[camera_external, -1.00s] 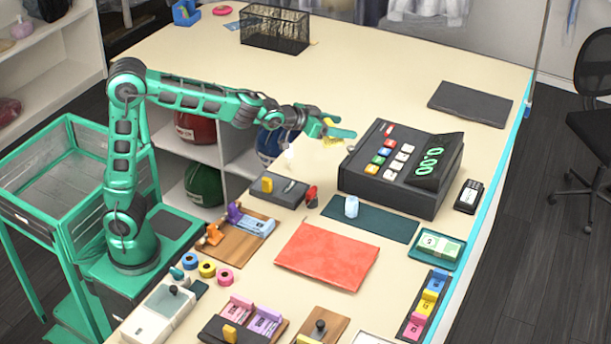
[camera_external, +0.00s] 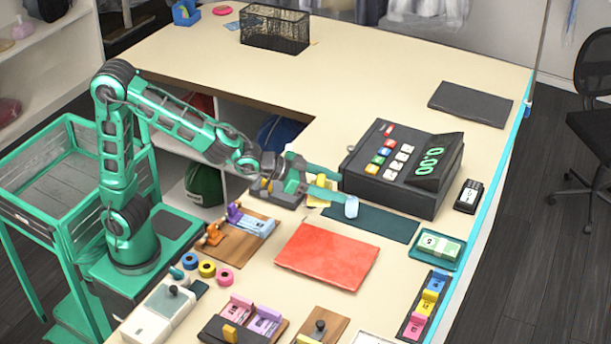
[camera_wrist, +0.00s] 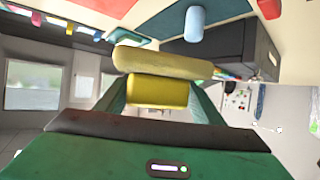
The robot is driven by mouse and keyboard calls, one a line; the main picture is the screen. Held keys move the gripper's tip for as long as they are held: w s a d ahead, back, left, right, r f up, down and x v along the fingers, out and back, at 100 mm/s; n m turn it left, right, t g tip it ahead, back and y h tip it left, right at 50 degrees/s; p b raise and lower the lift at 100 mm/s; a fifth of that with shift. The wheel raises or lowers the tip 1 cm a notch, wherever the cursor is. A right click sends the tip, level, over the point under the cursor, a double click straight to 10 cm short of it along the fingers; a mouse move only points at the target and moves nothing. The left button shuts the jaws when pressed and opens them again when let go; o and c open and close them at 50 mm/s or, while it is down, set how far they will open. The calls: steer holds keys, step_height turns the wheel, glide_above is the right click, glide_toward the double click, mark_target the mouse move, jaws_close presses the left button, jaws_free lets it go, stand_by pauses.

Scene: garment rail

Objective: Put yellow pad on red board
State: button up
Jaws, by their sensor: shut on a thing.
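The yellow pad (camera_external: 318,202) is between the fingers of my gripper (camera_external: 328,187), partly hidden by them in the external view. In the wrist view the yellow pad (camera_wrist: 157,92) fills the space between the green fingers, with a paler strip (camera_wrist: 162,63) along its far side. My gripper is shut on it, above the counter behind the red board. The red board (camera_external: 328,256) is a flat, bare sheet near the counter's middle. Part of it shows at the top of the wrist view (camera_wrist: 105,6).
A pale blue cylinder (camera_external: 351,207) stands on a dark green mat (camera_external: 385,224) close by the fingertips. A dark cash register (camera_external: 395,180) is just behind. A wooden tray with purple and blue pieces (camera_external: 245,231) lies left of the board.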

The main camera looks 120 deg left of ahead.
glide_above(341, 252)
step_height(341, 252, down, 7)
steer(key=shift+f, duration=2.2)
steer(key=o, duration=1.1)
steer(key=shift+r, duration=0.1)
steer(key=v, duration=1.1)
steer(key=shift+s+d+r, duration=0.15)
steer(key=shift+s+d, duration=0.05)
steer(key=shift+s, duration=0.2)
steer(key=shift+d, duration=0.1)
